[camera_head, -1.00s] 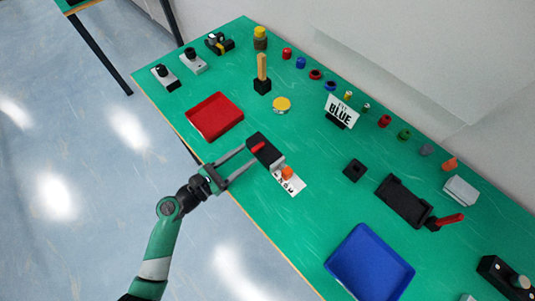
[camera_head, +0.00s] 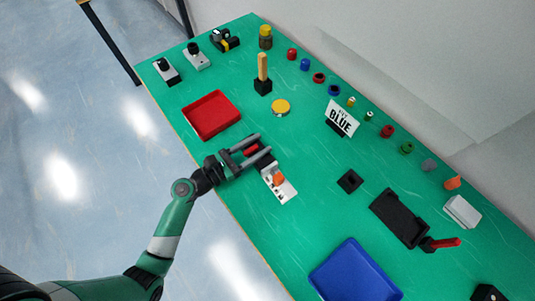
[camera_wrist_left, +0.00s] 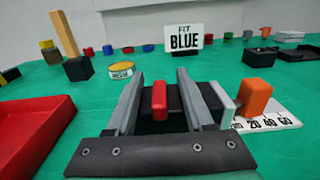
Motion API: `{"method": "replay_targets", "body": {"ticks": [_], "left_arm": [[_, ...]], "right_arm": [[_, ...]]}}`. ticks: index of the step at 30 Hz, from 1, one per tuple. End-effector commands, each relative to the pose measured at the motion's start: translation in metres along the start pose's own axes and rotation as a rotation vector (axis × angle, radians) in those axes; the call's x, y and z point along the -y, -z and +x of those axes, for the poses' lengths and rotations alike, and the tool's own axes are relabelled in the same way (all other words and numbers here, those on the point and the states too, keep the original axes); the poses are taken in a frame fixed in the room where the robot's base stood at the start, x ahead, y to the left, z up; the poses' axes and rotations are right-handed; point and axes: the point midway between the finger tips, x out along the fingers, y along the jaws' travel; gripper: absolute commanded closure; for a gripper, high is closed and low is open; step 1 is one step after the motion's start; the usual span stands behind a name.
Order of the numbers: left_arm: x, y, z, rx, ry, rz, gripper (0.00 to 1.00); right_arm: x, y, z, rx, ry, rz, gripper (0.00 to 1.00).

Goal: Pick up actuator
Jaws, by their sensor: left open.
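The likely actuator is a black body with a red part (camera_head: 250,151) on top, at the near edge of the green table. A white scale card with numbers (camera_head: 284,190) and an orange block (camera_head: 279,180) adjoin it. My left gripper (camera_head: 264,144) is open over the black body, its fingers on either side of the red part. In the left wrist view the red part (camera_wrist_left: 159,99) stands between the fingers with gaps on both sides. The orange block (camera_wrist_left: 257,96) is right of the fingers. The fingers hide much of the black body. My right gripper is not in view.
A red tray (camera_head: 187,108) lies to the left and a blue tray (camera_head: 318,283) lies nearer on the right. A "FIT BLUE" sign (camera_head: 341,118) stands behind. A black stand with a wooden post (camera_head: 262,68) and a yellow-topped disc (camera_head: 281,107) are beyond. Small coloured parts line the back.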

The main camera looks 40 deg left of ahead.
Motion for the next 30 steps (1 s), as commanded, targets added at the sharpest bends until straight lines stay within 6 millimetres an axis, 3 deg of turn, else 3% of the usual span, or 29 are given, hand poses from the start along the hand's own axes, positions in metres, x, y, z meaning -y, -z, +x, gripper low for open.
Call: {"method": "replay_targets", "body": {"ticks": [2, 9, 11, 30], "left_arm": [[0.0001, 0.0002, -0.0002, -0.001, 0.0, 0.0, 0.49], [0.0002, 0.0001, -0.0002, 0.0, 0.0, 0.0, 0.93], [0.0002, 0.0001, -0.0002, 0.0, 0.0, 0.0, 1.0], [0.0003, 0.0002, -0.0003, -0.001, 0.0, 0.0, 1.0]], "right_arm": [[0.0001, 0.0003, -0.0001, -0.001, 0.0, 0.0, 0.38], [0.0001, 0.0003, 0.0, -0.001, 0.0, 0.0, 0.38], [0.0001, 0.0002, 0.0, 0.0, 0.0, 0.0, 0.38], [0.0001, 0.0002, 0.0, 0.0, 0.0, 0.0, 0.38]]}}
